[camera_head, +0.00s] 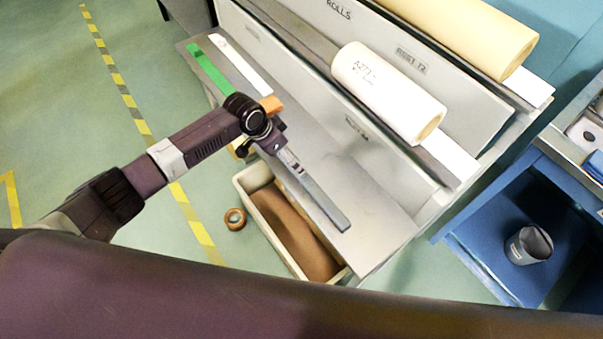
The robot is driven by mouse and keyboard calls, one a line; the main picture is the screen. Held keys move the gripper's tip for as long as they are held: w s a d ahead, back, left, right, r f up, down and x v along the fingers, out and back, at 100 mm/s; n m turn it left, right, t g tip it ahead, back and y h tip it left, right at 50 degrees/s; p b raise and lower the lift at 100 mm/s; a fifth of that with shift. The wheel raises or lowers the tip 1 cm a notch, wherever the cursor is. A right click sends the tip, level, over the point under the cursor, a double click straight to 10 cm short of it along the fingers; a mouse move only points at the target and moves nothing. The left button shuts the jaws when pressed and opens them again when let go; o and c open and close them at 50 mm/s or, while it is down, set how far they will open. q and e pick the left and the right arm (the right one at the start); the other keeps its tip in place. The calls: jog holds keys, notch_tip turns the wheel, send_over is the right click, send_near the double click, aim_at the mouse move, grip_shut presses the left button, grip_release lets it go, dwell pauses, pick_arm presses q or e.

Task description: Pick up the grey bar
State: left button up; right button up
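The grey bar (325,205) is a long flat strip. It slants along the front of the lowest grey shelf, above the crate's edge in the picture. My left gripper (289,160) comes in from the left and is at the bar's upper-left end, overlapping it. The fingers are small and partly hidden by the wrist, so I cannot tell whether they are closed on the bar, or whether the bar rests on the shelf or is just above it. My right gripper is not in view.
A green strip (208,68) and a white strip (240,64) lie at the shelf's far left. A crate (274,238) with a brown roll (294,234) stands below, beside a tape roll (235,219) on the floor. Cream paper roll (385,90) lies higher up.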

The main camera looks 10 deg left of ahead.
pick_arm(q)
jog(key=c, duration=1.5)
jog(key=shift+r, duration=0.1)
jog(key=shift+c, duration=0.5)
jog(key=shift+r, duration=0.1)
